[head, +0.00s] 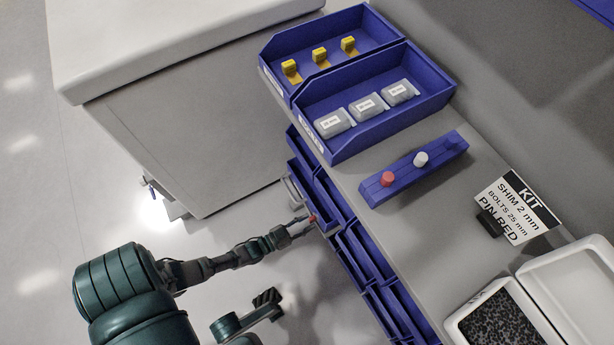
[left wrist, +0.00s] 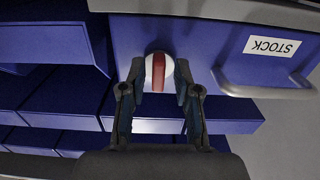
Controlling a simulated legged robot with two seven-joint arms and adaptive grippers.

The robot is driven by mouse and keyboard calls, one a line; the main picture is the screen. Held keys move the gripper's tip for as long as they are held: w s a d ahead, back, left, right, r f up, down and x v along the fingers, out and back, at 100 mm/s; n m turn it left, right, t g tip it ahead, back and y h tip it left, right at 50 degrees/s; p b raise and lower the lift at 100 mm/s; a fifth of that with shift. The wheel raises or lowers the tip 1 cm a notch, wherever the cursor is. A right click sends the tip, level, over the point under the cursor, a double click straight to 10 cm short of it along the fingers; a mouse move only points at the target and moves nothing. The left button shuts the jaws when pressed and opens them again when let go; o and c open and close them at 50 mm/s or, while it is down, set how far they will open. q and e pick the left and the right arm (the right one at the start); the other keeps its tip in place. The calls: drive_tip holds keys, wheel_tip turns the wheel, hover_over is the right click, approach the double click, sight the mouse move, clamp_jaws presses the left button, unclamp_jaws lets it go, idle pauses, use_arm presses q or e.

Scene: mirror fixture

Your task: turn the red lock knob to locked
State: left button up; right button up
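The red lock knob (left wrist: 158,72) is a red bar on a round white disc, on the front of a blue drawer (left wrist: 215,40). Its bar stands nearly upright in the left wrist view. In the head view only a small red spot of the knob (head: 312,218) shows. My left gripper (left wrist: 160,80) is open, one finger on each side of the knob, with gaps between the fingers and the red bar. In the head view my left gripper (head: 301,226) reaches the drawer fronts from the left.
A grey handle (left wrist: 265,88) and a STOCK label (left wrist: 272,46) sit right of the knob. Above, the bench (head: 350,180) holds blue bins (head: 350,120), a blue block with pegs (head: 400,178), a kit sign (head: 515,208) and a white tray (head: 470,315). Open floor lies left.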

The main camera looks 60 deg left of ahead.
use_arm(q)
drive_tip(key=shift+w+r, duration=0.15)
drive_tip(key=shift+r, duration=0.05)
drive_tip(key=s, duration=1.2)
drive_tip(key=shift+a, duration=0.45)
drive_tip(key=shift+f, duration=0.1)
